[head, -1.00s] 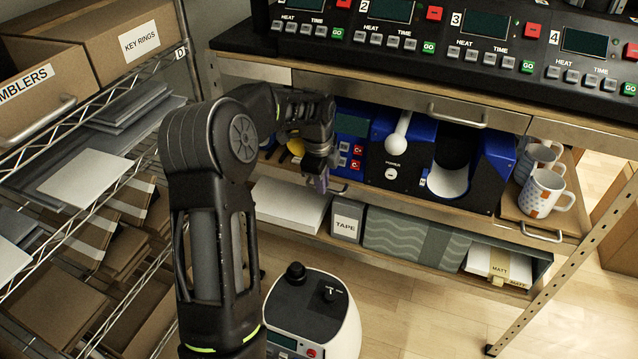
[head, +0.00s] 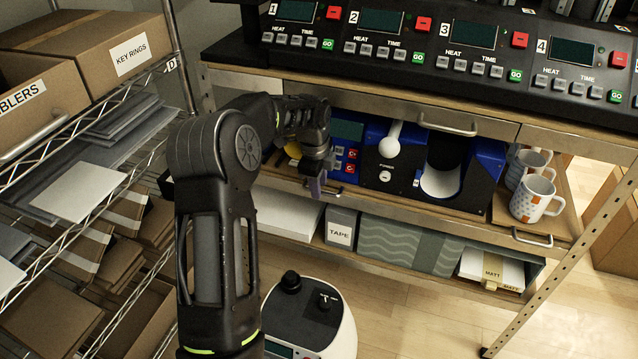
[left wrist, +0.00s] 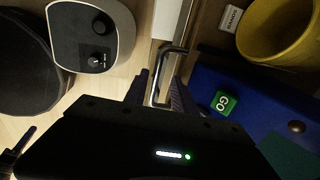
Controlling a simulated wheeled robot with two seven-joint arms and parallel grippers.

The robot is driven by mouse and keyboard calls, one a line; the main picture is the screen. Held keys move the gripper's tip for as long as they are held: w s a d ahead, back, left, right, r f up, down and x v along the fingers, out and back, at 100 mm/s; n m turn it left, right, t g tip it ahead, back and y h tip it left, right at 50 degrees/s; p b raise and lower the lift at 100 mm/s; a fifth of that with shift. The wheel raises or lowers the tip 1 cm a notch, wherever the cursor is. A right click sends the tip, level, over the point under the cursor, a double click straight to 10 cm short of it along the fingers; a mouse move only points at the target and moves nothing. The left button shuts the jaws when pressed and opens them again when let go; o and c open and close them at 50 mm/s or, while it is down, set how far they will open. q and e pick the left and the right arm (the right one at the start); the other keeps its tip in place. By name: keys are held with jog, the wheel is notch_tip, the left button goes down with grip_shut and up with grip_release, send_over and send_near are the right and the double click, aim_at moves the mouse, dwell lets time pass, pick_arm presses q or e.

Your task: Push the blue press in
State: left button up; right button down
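The blue press (head: 376,185) stands on a pull-out shelf under the counter, with a black front, a white-knobbed lever (head: 388,148) and a rounded white-lined opening. A metal handle (head: 332,191) is on the shelf's front edge below the press's left part. It also shows in the left wrist view (left wrist: 157,75). My left gripper (head: 316,188) is at this handle. In the left wrist view, its two fingers (left wrist: 160,84) are apart with the handle bar between them. I cannot tell whether they touch it. My right gripper is not in view.
Two mugs (head: 537,197) stand right of the press. Above is a counter with several control panels (head: 380,22) and a drawer handle (head: 448,122). A lower shelf holds a TAPE box (head: 341,228). A wire rack (head: 90,150) is at left. Floor is clear at lower right.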

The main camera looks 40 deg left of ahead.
pick_arm(q)
notch_tip(320, 180, up, 8)
jog(key=s, duration=0.1)
jog(key=shift+s+d+f+p, duration=0.15)
jog(key=shift+d+p, duration=0.1)
jog(key=shift+p, duration=0.05)
dwell(0.5)
